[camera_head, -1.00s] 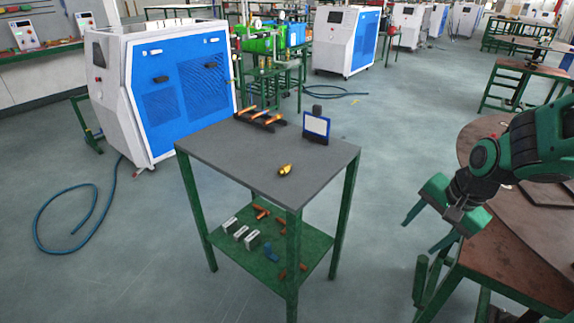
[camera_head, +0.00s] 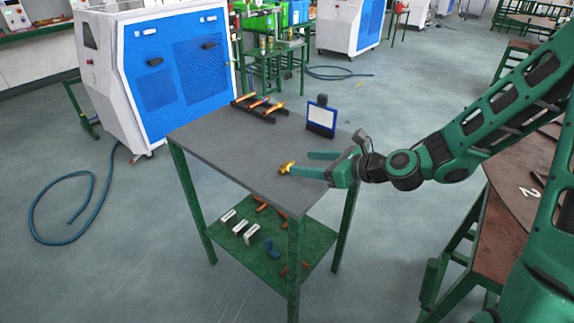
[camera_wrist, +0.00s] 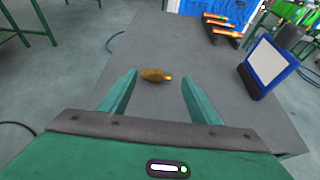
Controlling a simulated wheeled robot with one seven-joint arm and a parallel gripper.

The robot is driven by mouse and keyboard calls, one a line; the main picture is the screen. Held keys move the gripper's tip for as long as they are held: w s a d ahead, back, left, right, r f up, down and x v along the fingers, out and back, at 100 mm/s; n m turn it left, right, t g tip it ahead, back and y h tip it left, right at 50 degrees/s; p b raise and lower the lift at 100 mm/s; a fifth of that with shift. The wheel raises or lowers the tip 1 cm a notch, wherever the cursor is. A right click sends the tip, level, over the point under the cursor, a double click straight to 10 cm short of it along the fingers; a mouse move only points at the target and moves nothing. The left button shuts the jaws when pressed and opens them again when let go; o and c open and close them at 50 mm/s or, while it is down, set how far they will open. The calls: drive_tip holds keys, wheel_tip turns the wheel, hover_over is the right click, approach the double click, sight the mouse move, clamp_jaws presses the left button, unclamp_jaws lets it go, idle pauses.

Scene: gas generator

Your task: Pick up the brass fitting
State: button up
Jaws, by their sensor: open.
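The brass fitting (camera_head: 287,168) lies on the grey top of the green-legged table (camera_head: 225,145). It also shows in the wrist view (camera_wrist: 155,75), lying on its side just past and between the fingertips. My gripper (camera_head: 308,163) reaches over the table from the right with its two fingers apart and nothing between them in its grasp. In the wrist view my gripper (camera_wrist: 157,82) has one finger on each side of the fitting, with gaps to both. In the head view one finger is close to the fitting; I cannot tell how high it is above the tabletop.
A blue-framed white panel (camera_head: 321,116) stands on the table behind my gripper. A dark rack with orange-handled tools (camera_head: 260,107) lies at the table's back. The lower shelf (camera_head: 240,265) holds several small parts. The table's left and front top is clear.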

sight(290, 163)
drive_tip(key=shift+f+x, duration=0.15)
drive_tip(key=shift+x, duration=1.9)
drive_tip(key=shift+f+x, duration=0.2)
drive_tip(key=shift+x, duration=1.85)
drive_tip(key=shift+d, duration=0.2)
drive_tip(key=c, duration=1.1)
